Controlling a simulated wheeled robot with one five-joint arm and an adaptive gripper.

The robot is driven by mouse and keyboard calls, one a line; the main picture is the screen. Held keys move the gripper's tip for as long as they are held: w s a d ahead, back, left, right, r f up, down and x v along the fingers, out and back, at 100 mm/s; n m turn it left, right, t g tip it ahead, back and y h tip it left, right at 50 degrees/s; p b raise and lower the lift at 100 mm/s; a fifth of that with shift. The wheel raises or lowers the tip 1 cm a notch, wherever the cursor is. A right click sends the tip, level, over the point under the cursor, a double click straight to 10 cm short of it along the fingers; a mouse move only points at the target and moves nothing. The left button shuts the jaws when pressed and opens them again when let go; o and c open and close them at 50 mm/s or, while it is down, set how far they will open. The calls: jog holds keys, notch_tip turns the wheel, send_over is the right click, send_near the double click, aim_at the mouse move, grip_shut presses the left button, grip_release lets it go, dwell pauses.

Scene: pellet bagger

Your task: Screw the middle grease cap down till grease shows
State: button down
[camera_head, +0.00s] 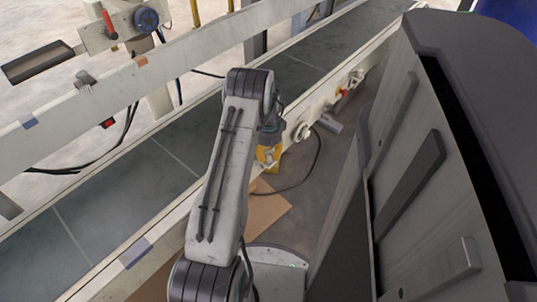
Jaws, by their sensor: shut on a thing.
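My gripper (271,128) is at the end of my arm, at the near side of the conveyor. It is mostly hidden behind my own arm link, and its fingertips do not show clearly. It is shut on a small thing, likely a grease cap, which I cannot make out. A yellow part (267,155) shows just below the gripper, by the conveyor's near side rail. No grease can be seen, and I cannot tell the caps apart in this view.
The conveyor (150,180) with a dark green belt runs diagonally behind my arm. A pale round fitting (302,132) sits on its near rail. A big grey machine housing (430,150) closes off the right. Cardboard (268,208) and a dark cable lie on the floor.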

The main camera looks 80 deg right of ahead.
aim_at(267, 153)
jog(key=shift+w+a+f, duration=0.15)
jog(key=shift+a+f, duration=0.05)
jog(key=shift+a, duration=0.05)
jog(key=c, duration=1.2)
grip_release()
jog(key=shift+d, duration=0.1)
jog(key=shift+o, duration=0.2)
jog(key=shift+r, duration=0.1)
jog(key=shift+d+r, duration=0.1)
jog(key=shift+r, duration=0.3)
notch_tip(267, 153, up, 11)
jog(key=shift+r, duration=0.1)
